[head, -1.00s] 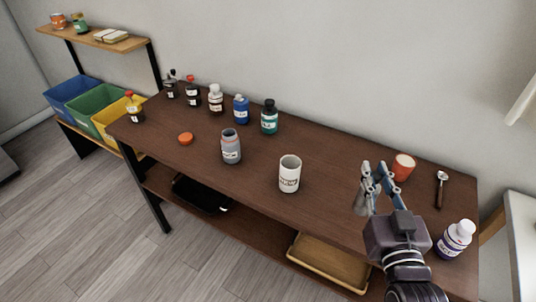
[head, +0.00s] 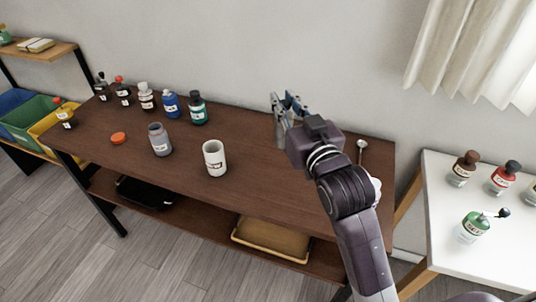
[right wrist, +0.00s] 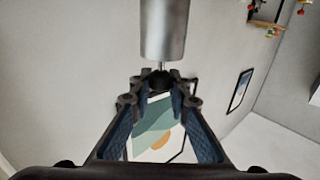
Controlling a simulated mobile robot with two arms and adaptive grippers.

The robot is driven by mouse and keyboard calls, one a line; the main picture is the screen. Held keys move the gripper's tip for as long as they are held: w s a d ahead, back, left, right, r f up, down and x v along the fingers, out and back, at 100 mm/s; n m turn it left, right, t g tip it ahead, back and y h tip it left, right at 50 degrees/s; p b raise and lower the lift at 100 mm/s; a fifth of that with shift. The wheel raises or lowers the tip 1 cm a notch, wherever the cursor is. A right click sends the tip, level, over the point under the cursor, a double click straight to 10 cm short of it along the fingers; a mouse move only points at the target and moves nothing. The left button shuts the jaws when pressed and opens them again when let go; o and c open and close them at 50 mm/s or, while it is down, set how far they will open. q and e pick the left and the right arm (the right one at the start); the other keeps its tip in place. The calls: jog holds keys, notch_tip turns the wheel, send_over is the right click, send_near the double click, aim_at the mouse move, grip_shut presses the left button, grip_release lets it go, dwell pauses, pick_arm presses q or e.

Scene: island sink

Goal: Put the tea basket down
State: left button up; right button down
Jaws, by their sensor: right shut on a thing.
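A grey metal cylinder, which I take to be the tea basket (right wrist: 164,30), shows at the top of the right wrist view. A thin stem joins it to a dark knob between the fingertips. My right gripper (right wrist: 160,84) is shut on that knob. In the head view my right gripper (head: 287,104) is over the right back part of the brown table (head: 265,180), fingers pointing to the wall. My left gripper is not in view.
An orange cap (head: 119,138) lies farther left. Several bottles line the table's back left. A spoon (head: 361,150) lies right. A white table (head: 446,258) holds bottles.

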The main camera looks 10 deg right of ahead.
notch_tip(320, 180, down, 12)
jog(key=shift+f+b, duration=0.2)
jog(key=shift+b, duration=0.35)
jog(key=shift+f, duration=2.45)
jog(key=shift+f+b, duration=0.2)
jog(key=shift+b, duration=0.1)
jog(key=c, duration=1.8)
grip_release()
jog(key=shift+r, duration=0.1)
jog(key=s, duration=0.8)
jog(key=s+d+b, duration=0.1)
jog(key=s, duration=0.3)
jog(key=shift+r, duration=0.15)
